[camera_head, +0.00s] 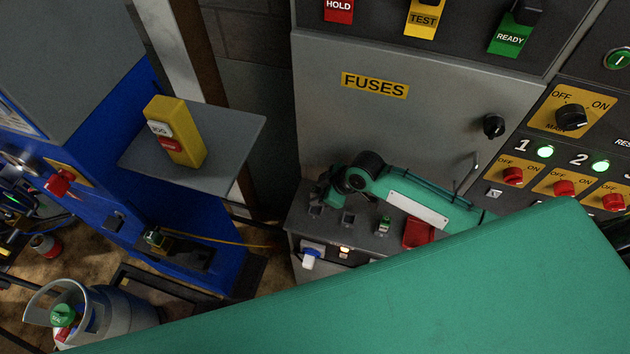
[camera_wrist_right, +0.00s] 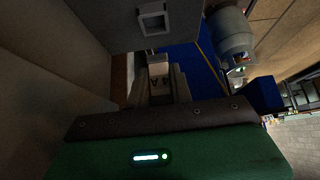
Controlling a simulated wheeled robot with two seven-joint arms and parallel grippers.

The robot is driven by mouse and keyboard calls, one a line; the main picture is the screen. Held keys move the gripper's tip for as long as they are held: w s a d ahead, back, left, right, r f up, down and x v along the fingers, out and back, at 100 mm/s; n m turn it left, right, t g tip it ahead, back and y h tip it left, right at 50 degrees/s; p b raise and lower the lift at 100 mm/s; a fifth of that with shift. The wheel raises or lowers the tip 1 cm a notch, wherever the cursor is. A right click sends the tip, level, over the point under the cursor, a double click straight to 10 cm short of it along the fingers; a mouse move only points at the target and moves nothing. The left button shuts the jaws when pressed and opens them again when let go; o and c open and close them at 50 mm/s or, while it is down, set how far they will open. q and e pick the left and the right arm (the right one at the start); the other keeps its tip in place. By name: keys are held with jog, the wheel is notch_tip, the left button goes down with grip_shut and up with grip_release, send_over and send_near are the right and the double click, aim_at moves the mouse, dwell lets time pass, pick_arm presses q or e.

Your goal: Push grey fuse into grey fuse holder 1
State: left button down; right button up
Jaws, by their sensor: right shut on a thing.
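My right gripper (camera_head: 326,196) hangs over the left end of the dark ledge below the FUSES door. In the right wrist view it is shut on a pale grey block (camera_wrist_right: 158,66), which I take to be the grey fuse. In the head view the fuse is hidden or too small to make out. Square holders (camera_head: 348,219) stand in a row on the ledge; the leftmost (camera_head: 316,211) is just under the gripper. A square socket (camera_wrist_right: 152,22) shows beyond the fuse in the wrist view, apart from it. Which holder is number 1 cannot be read. My left gripper is out of view.
A green fuse (camera_head: 384,224) stands in another holder, with a red block (camera_head: 418,232) to its right. A blue-and-white plug (camera_head: 311,256) is on the ledge's front. A grey shelf (camera_head: 228,135) at left carries a yellow block (camera_head: 185,125).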

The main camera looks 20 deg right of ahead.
jog(key=shift+s+r, duration=0.1)
jog(key=shift+s, duration=0.05)
jog(key=shift+w+f, duration=0.25)
jog(key=shift+w, duration=0.05)
jog(key=shift+f, duration=0.15)
jog(key=shift+s+f+b, duration=0.2)
jog(key=shift+f+b, duration=0.65)
jog(key=shift+b, duration=0.3)
notch_tip(320, 180, down, 4)
jog(key=b, duration=0.3)
jog(key=shift+r, duration=0.2)
jog(key=shift+r+p, duration=0.1)
jog(key=shift+p, duration=0.6)
dwell(0.8)
jog(key=shift+f, duration=0.4)
